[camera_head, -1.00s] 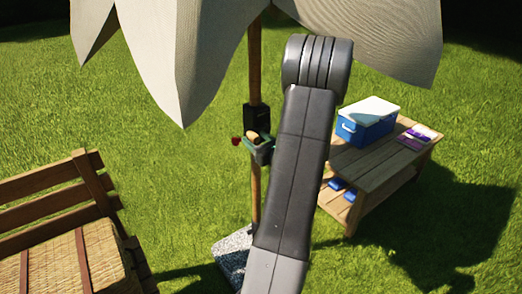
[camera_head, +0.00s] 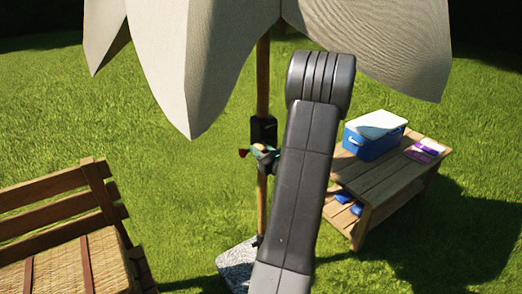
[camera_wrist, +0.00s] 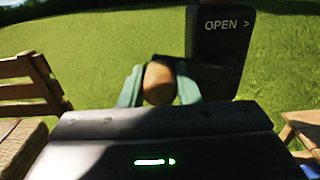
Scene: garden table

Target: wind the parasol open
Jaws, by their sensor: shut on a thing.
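The parasol's pale canopy (camera_head: 215,60) hangs in drooping folds, partly spread, at the top of the head view. Its wooden pole (camera_head: 263,85) carries a dark crank housing (camera_head: 264,130), which also shows in the wrist view (camera_wrist: 220,40) with the lettering "OPEN >". In the wrist view my gripper (camera_wrist: 159,74) has its green fingers closed on both sides of the round wooden crank handle (camera_wrist: 158,86), left of and below the lettering. In the head view my gripper (camera_head: 263,153) is small, just below the housing and partly hidden by my arm.
A wooden table (camera_head: 375,180) at right holds a blue and white cooler (camera_head: 372,142) and purple items (camera_head: 425,150); blue things lie on its lower shelf. A slatted wooden seat (camera_head: 55,205) stands at left. The stone parasol base (camera_head: 237,260) is below. Grass lies between.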

